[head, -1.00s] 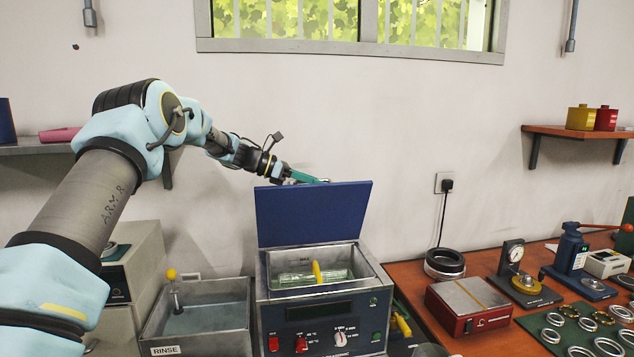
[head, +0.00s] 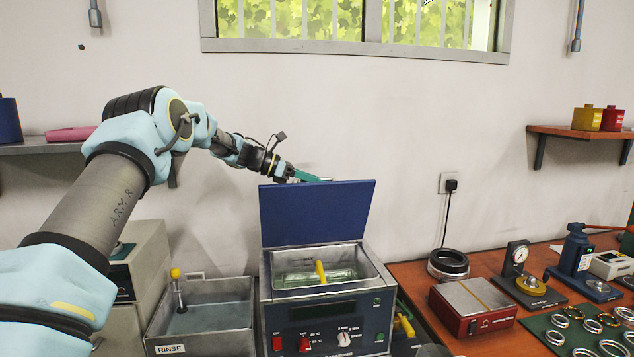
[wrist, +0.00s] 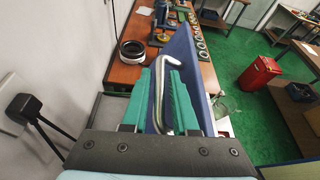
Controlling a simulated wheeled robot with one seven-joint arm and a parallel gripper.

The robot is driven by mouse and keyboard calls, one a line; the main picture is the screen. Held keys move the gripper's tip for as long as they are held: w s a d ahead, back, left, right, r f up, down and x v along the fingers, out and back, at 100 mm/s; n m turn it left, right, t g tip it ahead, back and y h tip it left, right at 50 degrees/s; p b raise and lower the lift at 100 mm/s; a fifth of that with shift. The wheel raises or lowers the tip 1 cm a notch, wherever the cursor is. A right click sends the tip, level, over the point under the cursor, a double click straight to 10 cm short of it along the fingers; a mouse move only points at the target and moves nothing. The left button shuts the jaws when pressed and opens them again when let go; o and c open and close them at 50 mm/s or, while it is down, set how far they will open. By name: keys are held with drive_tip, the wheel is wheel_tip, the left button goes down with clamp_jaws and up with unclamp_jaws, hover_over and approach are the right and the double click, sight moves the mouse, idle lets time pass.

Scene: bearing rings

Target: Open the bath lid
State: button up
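The bath (head: 330,310) is a dark blue and steel box with red switches and a dial on its front. Its blue lid (head: 315,213) stands upright at the back, so the bath is open, with a yellow-handled item (head: 320,271) in its clear liquid. My gripper (head: 317,179) is at the lid's top edge, reaching in from the left. In the wrist view, the green fingers (wrist: 163,95) are close together around a bent silver handle (wrist: 154,85) beside the blue lid (wrist: 185,58). The far side of the lid is hidden in the head view.
A rinse tank (head: 205,318) stands left of the bath. To the right, the orange bench (head: 410,275) holds a black ring stack (head: 447,264), a red box (head: 472,305), a dial gauge (head: 519,260) and several bearing rings. The wall and a socket (head: 449,184) are close behind.

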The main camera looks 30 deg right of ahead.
drive_tip(key=b+v, duration=0.4)
drive_tip(key=v, duration=0.6)
drive_tip(key=shift+a+r, duration=0.15)
drive_tip(key=shift+a, duration=0.15)
drive_tip(key=shift+w, duration=0.1)
